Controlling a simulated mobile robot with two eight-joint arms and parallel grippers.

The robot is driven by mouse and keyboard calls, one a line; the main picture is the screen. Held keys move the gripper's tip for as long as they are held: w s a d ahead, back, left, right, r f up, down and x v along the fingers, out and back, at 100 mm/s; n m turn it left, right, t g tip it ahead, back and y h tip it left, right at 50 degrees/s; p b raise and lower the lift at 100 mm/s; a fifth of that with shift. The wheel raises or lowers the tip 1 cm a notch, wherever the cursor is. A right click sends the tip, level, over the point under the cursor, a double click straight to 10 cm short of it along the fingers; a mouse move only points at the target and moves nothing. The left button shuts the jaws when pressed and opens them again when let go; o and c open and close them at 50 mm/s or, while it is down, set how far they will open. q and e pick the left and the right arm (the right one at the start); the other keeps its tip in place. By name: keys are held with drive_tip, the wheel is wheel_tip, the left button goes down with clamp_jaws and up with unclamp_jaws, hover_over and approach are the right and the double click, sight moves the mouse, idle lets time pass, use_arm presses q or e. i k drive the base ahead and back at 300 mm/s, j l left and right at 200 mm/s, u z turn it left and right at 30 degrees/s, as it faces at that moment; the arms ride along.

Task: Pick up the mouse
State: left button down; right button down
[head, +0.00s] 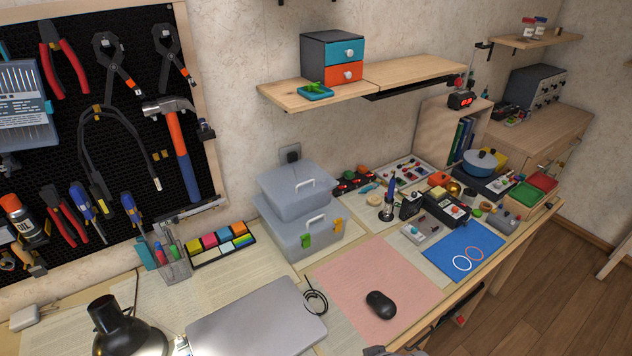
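The black computer mouse (380,304) lies on a pink mat (350,271) near the front edge of the desk. Nothing touches the mouse from above. Neither of my grippers can be made out. A small dark grey shape shows at the bottom edge just below the mouse, cut off by the frame, and I cannot tell what it is.
A closed grey laptop (258,322) and a coiled black cable (315,300) lie left of the mat. A blue mat (464,250) with two rings lies to the right. Clear storage boxes (302,230) stand behind. The pink mat around the mouse is clear.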

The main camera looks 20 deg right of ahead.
sight(382, 305)
drive_tip(key=k+l, duration=0.1)
drive_tip(key=l, duration=0.3)
drive_tip(key=k+l, duration=0.1)
drive_tip(key=l, duration=0.3)
drive_tip(key=k+l, duration=0.1)
drive_tip(key=l, duration=0.35)
drive_tip(key=k+l, duration=0.1)
drive_tip(key=l, duration=0.3)
